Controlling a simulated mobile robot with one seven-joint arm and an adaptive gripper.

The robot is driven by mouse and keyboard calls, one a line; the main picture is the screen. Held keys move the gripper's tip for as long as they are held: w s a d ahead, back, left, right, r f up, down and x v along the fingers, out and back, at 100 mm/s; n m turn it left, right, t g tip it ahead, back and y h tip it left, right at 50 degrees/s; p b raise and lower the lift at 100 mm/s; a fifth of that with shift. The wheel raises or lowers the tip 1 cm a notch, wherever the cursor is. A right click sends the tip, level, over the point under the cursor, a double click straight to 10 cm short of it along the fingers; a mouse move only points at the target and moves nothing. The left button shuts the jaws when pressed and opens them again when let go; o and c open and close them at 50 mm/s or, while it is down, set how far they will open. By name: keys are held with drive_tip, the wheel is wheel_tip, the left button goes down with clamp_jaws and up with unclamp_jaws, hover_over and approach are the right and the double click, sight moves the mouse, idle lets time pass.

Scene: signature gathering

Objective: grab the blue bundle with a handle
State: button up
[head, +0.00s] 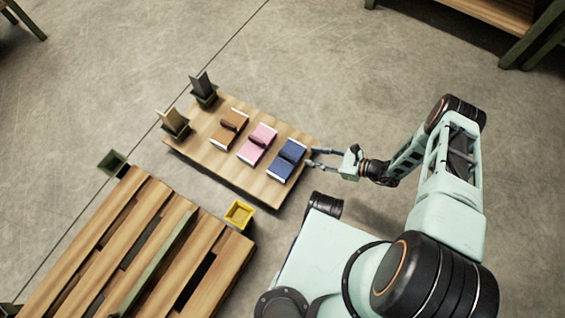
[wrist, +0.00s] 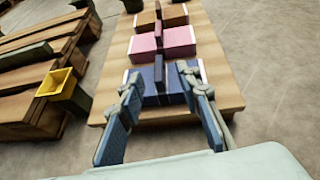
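The blue bundle (head: 286,160) lies at the right end of a low wooden table (head: 225,166), with a dark upright handle across its middle. In the wrist view the blue bundle (wrist: 177,92) lies just ahead of my gripper, and its handle (wrist: 159,72) stands between the lines of the two fingers. My gripper (head: 312,157) is open at the table's right edge, close to the bundle. In the wrist view my gripper (wrist: 160,78) has its fingers spread and nothing held. Whether the fingertips touch the bundle I cannot tell.
A pink bundle (head: 257,144) and a brown bundle (head: 229,128) lie in a row beyond the blue one. Dark holders (head: 204,95) stand at the table's far end. A slatted pallet (head: 90,235) and a yellow box (head: 239,214) are nearby. Open floor lies behind the table.

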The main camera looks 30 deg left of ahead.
sight(288, 156)
drive_tip(key=shift+m+t, duration=0.7)
drive_tip(key=a+f, duration=0.1)
drive_tip(key=f, duration=0.1)
drive_tip(key=s+a+f+b, duration=0.1)
drive_tip(key=a+f, duration=0.1)
drive_tip(key=s+a+f+b, duration=0.1)
drive_tip(key=a+f, duration=0.1)
drive_tip(key=shift+y, duration=0.3)
drive_tip(key=shift+w+r+b+x, duration=0.15)
drive_tip(key=shift+b+x, duration=0.4)
drive_tip(key=shift+x, duration=1)
drive_tip(key=shift+w+r+b+x, duration=0.1)
drive_tip(key=shift+b+x, duration=0.4)
drive_tip(key=shift+x, duration=1.05)
drive_tip(key=shift+a, duration=0.1)
clamp_jaws()
